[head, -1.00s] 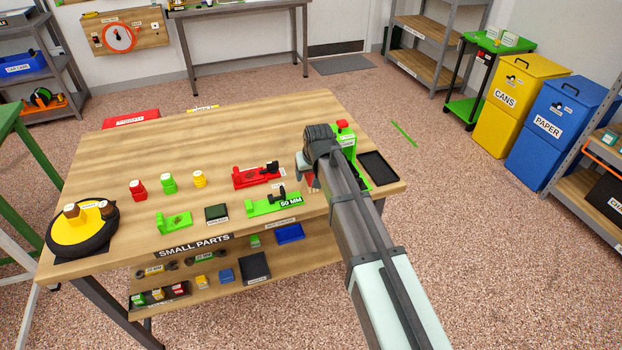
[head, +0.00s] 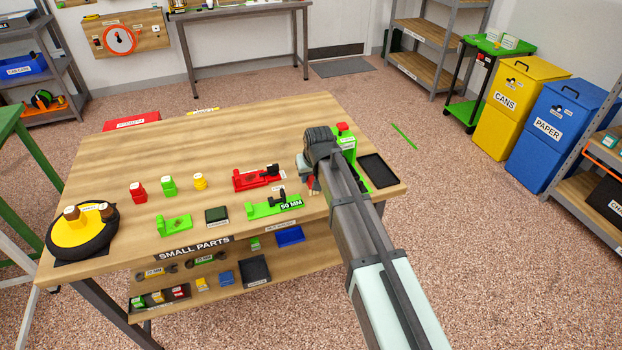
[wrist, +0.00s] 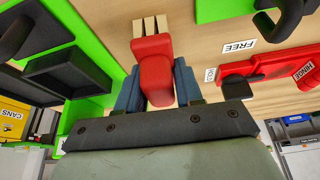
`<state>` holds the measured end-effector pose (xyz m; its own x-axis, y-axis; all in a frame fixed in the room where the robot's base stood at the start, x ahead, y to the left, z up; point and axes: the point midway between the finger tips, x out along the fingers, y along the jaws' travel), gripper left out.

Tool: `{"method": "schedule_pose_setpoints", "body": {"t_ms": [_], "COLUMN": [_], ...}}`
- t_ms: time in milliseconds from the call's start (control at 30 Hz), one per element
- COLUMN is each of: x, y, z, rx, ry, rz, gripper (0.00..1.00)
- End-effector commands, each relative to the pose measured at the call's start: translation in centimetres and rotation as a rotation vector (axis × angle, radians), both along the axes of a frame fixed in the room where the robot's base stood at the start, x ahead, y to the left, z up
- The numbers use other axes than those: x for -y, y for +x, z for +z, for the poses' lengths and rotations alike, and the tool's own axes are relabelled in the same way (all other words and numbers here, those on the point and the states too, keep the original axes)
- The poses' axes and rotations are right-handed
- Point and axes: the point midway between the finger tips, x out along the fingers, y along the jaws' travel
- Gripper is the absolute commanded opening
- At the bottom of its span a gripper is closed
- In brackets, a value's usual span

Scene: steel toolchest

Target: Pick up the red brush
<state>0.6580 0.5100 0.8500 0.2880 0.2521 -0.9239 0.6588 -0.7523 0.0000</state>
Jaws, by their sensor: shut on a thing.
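The red brush (wrist: 153,72) is in the middle of the wrist view, with pale tan tips at its far end. My gripper (wrist: 158,88) has a blue finger on each side of it and is shut on its red body. In the head view my gripper (head: 312,184) is at the right part of the wooden table (head: 240,130), mostly hidden by my own wrist. I cannot tell whether the brush touches the tabletop.
A green holder (head: 348,146) with a red top and a black tray (head: 378,170) are just right of my wrist. A green 50 MM fixture (head: 272,206) and a red fixture (head: 256,178) lie to the left. The table's back middle is clear.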

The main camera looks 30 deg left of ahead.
Motion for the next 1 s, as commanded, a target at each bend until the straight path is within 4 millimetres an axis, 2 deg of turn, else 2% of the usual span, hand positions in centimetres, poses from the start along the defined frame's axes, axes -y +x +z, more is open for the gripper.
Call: {"method": "schedule_pose_setpoints", "body": {"t_ms": [167,633,800,1000], "x": [0.0,-0.1,0.0,0.0], "y": [0.1,0.1,0.0,0.0], "z": [1.2,8.2,9.5,10.0], "rx": [0.002,0.002,0.000,0.000], "ry": [0.002,0.001,0.000,0.000], "rz": [0.000,0.000,0.000,0.000], "gripper": [0.01,0.01,0.01,0.01]}}
